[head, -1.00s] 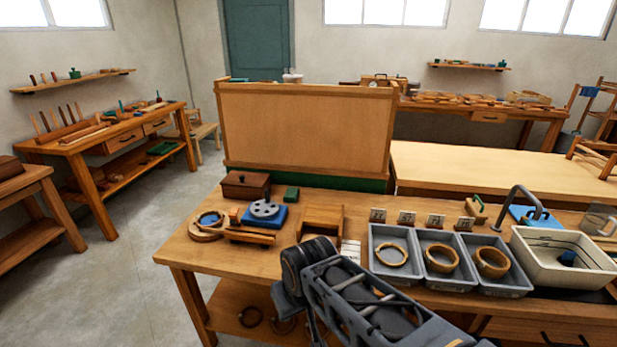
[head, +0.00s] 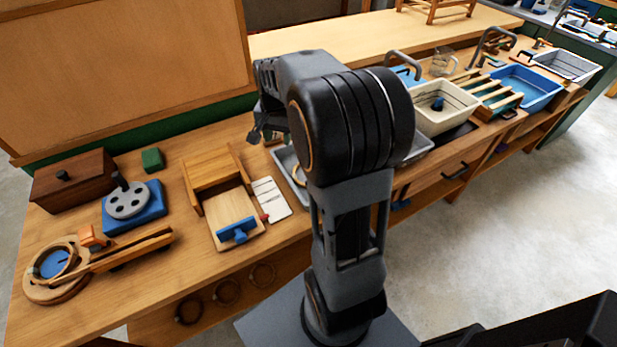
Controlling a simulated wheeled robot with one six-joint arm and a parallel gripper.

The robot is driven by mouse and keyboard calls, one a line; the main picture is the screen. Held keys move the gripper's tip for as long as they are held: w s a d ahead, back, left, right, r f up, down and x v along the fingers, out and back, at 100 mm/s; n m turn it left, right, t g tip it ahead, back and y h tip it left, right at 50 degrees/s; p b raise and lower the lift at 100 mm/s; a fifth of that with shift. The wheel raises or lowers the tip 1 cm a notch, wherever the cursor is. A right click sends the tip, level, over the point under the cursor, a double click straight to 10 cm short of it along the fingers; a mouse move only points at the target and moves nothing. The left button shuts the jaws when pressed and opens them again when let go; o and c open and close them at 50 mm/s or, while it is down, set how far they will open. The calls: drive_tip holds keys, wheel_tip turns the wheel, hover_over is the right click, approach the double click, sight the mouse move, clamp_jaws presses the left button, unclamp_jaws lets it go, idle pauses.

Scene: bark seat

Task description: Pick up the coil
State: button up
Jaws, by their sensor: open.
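Coils of bark strip are mostly hidden in the head view by my raised arm. A sliver of one coil (head: 299,174) shows in a grey tray (head: 281,158) just left of the arm. Several dark ring-shaped coils hang or lie below the tabletop, one of them at the right (head: 262,275). My gripper (head: 254,134) is partly visible beyond the arm, above the bench near the grey tray, apart from any coil. It appears empty and open; the arm hides part of it.
On the bench (head: 150,285) stand a brown lidded box (head: 72,182), a blue block with a grey disc (head: 130,201), a round wooden form (head: 52,287), and a wooden jig (head: 222,188). A cream basin (head: 445,118) and blue tub (head: 530,85) stand right. Floor is clear at right.

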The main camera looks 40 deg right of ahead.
drive_tip(key=w+d+f+m+g+b, duration=0.1)
drive_tip(key=w+d+f+m, duration=0.25)
drive_tip(key=d+f, duration=0.3)
hover_over(296, 167)
drive_tip(key=shift+m, duration=0.25)
wheel_tip(296, 167, down, 6)
drive_tip(key=shift+w+f, duration=0.1)
drive_tip(key=shift+f, duration=3.25)
drive_tip(key=shift+d, duration=0.1)
clamp_jaws()
